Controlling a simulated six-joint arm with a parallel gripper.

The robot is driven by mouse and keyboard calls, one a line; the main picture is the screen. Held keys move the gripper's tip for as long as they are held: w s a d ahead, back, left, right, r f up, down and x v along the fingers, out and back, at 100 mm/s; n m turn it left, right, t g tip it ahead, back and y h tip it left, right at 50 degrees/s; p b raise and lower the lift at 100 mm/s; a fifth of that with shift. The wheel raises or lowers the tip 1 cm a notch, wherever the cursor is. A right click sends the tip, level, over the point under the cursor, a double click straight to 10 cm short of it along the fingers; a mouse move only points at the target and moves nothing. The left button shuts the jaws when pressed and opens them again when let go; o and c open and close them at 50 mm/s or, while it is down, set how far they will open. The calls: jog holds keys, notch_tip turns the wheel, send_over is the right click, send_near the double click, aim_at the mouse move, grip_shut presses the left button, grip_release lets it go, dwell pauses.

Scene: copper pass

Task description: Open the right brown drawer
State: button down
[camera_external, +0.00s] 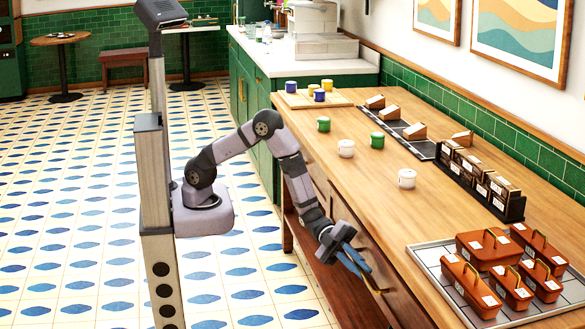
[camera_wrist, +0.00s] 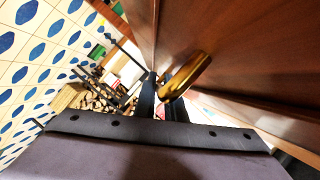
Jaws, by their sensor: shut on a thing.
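The right brown drawer shows its wooden front (camera_wrist: 225,55) close up in the wrist view. Its curved brass handle (camera_wrist: 188,74) sits at my fingertips, and a bit of it shows in the external view (camera_external: 376,289). My gripper (camera_external: 357,264), with blue-grey fingers, is at the front of the wooden counter, low and near the handle. In the wrist view my gripper (camera_wrist: 163,92) is shut on the handle. The fingers hide part of the handle. I cannot tell whether the drawer stands out from the counter.
The counter top (camera_external: 350,195) carries white mugs (camera_external: 407,178), green mugs (camera_external: 323,124) and a black rack of boxes (camera_external: 480,180). A tray (camera_external: 428,262) with several brown baskets (camera_external: 490,245) stands at the right.

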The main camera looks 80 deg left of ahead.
jog(key=s+p, duration=0.3)
jog(key=s, duration=2.7)
jog(key=shift+s, duration=0.4)
jog(key=c, duration=2.1)
grip_release()
jog(key=shift+a+r+p, duration=0.1)
jog(key=shift+a+p, duration=0.05)
jog(key=shift+p, duration=0.4)
jog(key=p+v, duration=0.7)
jog(key=shift+p, duration=0.35)
jog(key=shift+s, duration=0.1)
